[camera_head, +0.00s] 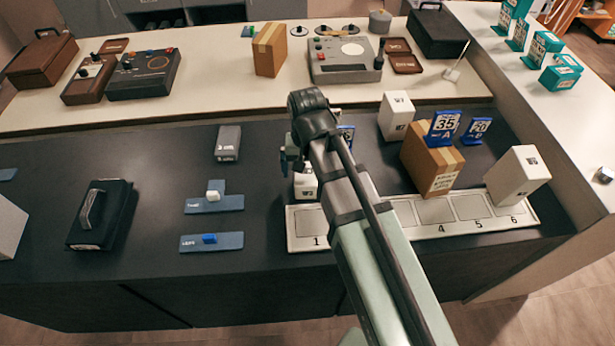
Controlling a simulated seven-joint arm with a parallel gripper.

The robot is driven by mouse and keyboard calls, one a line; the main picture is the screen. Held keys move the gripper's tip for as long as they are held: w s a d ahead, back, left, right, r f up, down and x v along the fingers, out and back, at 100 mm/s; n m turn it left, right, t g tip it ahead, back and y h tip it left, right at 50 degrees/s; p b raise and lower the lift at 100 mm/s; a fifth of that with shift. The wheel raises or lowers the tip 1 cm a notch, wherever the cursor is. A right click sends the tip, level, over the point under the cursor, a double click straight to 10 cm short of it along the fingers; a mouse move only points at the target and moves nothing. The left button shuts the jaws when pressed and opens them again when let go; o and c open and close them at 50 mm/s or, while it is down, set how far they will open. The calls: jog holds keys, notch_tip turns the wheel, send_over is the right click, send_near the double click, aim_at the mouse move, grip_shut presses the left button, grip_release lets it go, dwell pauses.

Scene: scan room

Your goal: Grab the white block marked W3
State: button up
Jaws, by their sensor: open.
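Three white blocks show in the head view, and I cannot read W3 for certain on any of them. One white block (306,186) is partly hidden by my arm, just below my gripper. A second white block (396,116) stands behind the cardboard box, with a small dark mark on top. A third white block (517,176) stands at the right, by slots 5 and 6 of the numbered tray (305,243). My gripper (292,163) is open, mostly hidden behind my own arm link; whether its fingers surround the nearest block cannot be seen.
A cardboard box (432,165) with blue price signs stands right of my arm. A grey block (228,143), blue pads (212,242) and a black case (100,215) lie to the left. Devices and another box (269,50) fill the cream back shelf. The dark counter's left middle has free room.

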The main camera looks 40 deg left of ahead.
aim_at(307, 171)
jog(key=shift+w+f, duration=0.1)
jog(key=shift+f, duration=1.6)
jog(key=shift+c, duration=0.3)
jog(key=c, duration=1.3)
jog(key=shift+o, duration=0.2)
jog(key=shift+r, duration=0.15)
